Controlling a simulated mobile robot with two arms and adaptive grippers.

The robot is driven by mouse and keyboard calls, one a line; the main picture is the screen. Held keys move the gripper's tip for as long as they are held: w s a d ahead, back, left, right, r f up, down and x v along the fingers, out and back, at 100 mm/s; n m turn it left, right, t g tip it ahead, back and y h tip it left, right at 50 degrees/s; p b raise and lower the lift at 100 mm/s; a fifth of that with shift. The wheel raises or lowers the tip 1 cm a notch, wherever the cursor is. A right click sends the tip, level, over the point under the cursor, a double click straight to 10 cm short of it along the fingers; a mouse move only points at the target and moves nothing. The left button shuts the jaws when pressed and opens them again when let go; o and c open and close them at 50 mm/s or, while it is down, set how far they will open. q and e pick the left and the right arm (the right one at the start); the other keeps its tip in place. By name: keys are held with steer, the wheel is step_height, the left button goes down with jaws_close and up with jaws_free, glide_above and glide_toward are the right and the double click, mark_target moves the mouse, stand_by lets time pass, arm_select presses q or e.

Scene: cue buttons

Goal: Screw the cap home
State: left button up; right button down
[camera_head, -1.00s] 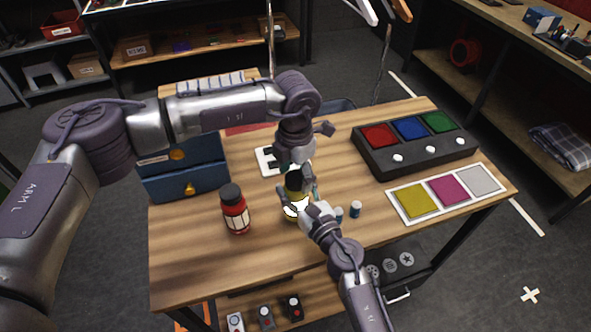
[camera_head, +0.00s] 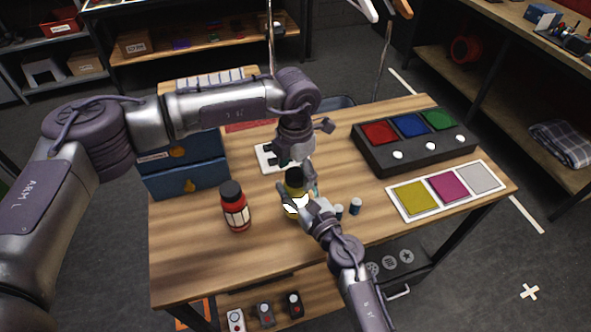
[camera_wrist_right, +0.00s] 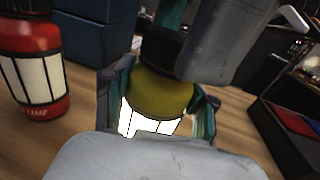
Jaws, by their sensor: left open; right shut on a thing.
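A yellow bottle (camera_wrist_right: 162,92) with a white label and a black cap (camera_wrist_right: 163,48) stands upright near the table's middle. In the head view its cap (camera_head: 294,177) sits on top; whether it is fully seated I cannot tell. My right gripper (camera_head: 297,200) is shut around the bottle's body, a finger on each side in the right wrist view. My left gripper (camera_head: 296,163) is open, pointing down just above the cap. In the right wrist view, its grey finger part (camera_wrist_right: 218,45) hides some of the cap's right side.
A red bottle (camera_head: 235,207) with a black cap stands to the left, before blue drawers (camera_head: 185,180). A button box (camera_head: 415,152) and a colour-square board (camera_head: 402,216) lie at right. The front left tabletop is clear.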

steer(key=shift+c, duration=1.3)
jaws_free()
arm_select(q)
step_height(320, 180, up, 12)
arm_select(e)
steer(key=v, duration=1.2)
arm_select(q)
steer(key=shift+f, duration=0.1)
arm_select(e)
steer(key=shift+d, duration=0.1)
